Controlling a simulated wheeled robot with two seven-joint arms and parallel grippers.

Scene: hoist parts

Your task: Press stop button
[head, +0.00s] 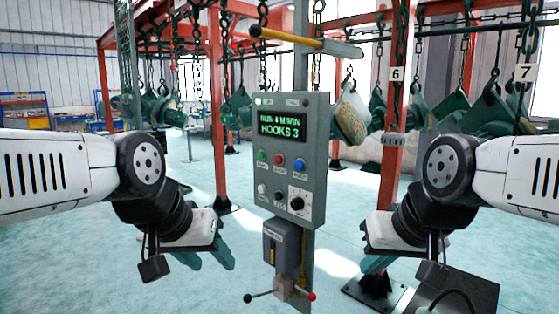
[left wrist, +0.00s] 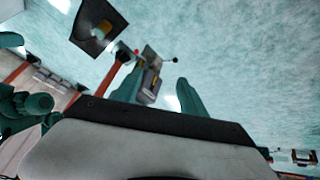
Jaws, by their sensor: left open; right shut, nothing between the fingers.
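A grey control box (head: 287,180) stands on a post in the middle of the head view, its face turned toward me. The red button (head: 278,159) sits in the middle of its upper button row, between a green button (head: 262,155) and a blue button (head: 299,164). The small labels under them are hard to read. My left gripper (head: 212,261) is open and empty, left of the box and below the buttons. Its two teal fingers stand apart in the left wrist view (left wrist: 160,84). My right gripper (head: 374,265) is shut and empty, right of the box. Neither gripper touches the box.
The lit display (head: 280,127) shows a RUN line and HOOKS 3. A smaller grey box (head: 283,246) and a handle with a red knob (head: 312,296) sit lower on the post. Red frames (head: 219,110) and hanging green parts stand behind.

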